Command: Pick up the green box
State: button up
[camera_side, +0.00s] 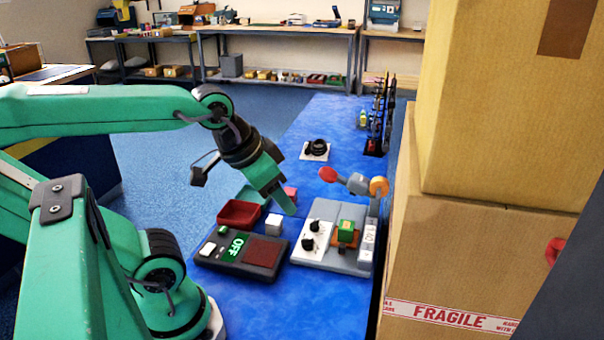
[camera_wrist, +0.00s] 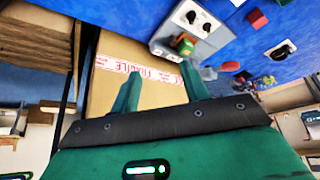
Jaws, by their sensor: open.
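The small green box (camera_side: 346,228) sits on an orange-brown base on the grey panel with two black knobs (camera_side: 302,256). It also shows in the wrist view, near the top centre (camera_wrist: 186,42). My gripper (camera_side: 268,201) is in the air, to the left of the green box and above the blue table. Its green fingers are spread apart with nothing between them. In the wrist view the fingers (camera_wrist: 160,74) point toward a carton, and the green box lies beyond the right finger's tip.
Large cartons (camera_side: 485,270) rise close along the table's right side. A red tray (camera_side: 239,213), a white cube (camera_side: 274,224) and a black panel reading OFF (camera_side: 224,257) are on the left. A grey post with red and orange discs (camera_side: 358,185) stands behind the green box.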

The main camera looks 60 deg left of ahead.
jog(key=n+g, duration=0.5)
jog(key=n, duration=0.4)
send_over(346, 224)
jog(key=f, duration=1.3)
jog(key=shift+s+d, duration=0.15)
jog(key=shift+d, duration=0.05)
jog(key=shift+w+a+f+g, duration=0.1)
jog(key=shift+w+f+g, duration=0.1)
jog(key=shift+f+g, duration=0.15)
jog(key=shift+f, duration=1.3)
